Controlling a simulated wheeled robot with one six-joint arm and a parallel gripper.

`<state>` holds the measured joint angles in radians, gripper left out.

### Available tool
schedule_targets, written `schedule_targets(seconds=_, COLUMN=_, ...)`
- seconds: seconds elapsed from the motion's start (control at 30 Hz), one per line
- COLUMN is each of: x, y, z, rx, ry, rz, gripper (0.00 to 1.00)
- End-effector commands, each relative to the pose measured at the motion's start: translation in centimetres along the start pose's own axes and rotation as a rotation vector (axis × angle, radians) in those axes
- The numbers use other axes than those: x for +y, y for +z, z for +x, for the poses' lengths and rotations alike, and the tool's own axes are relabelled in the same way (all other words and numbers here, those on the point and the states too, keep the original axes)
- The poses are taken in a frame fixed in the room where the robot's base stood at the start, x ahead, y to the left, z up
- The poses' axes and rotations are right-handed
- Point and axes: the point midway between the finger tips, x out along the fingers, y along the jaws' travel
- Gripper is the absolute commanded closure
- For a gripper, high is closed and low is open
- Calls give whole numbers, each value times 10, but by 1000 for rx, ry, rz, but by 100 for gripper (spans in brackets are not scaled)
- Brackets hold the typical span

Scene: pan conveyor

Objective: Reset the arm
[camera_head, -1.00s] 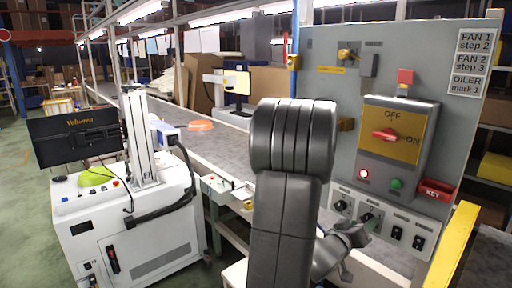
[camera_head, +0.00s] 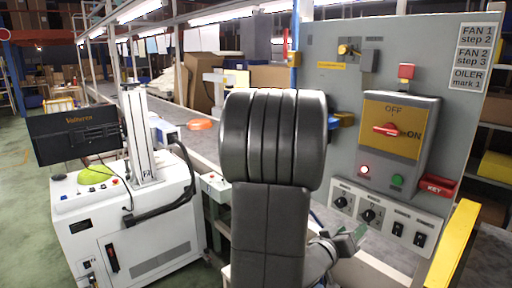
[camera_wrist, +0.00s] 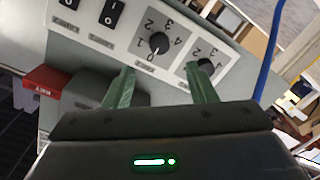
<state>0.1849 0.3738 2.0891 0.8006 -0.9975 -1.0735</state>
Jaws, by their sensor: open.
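My gripper (camera_head: 349,241) is in front of the lower edge of the grey control panel (camera_head: 330,101), below its knob strip. In the wrist view my gripper (camera_wrist: 160,87) has its two green fingers apart, with nothing between them. Beyond the fingertips are two black dial knobs: one (camera_wrist: 159,43) lies between the fingers, the other (camera_wrist: 205,66) near the right finger. The fingers appear clear of both knobs. In the head view the two knobs (camera_head: 368,215) show uncovered above the gripper. My dark arm hides part of the conveyor and the panel's left side.
A yellow rail (camera_head: 454,244) stands at right. A white cart (camera_head: 128,222) stands left.

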Motion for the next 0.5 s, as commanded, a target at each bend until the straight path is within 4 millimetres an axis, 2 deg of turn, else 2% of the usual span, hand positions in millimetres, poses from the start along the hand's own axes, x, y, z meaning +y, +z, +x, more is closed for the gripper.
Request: schedule_targets(seconds=0.5, x=2, y=0, z=93, rx=-2, ry=1, rz=6, gripper=49)
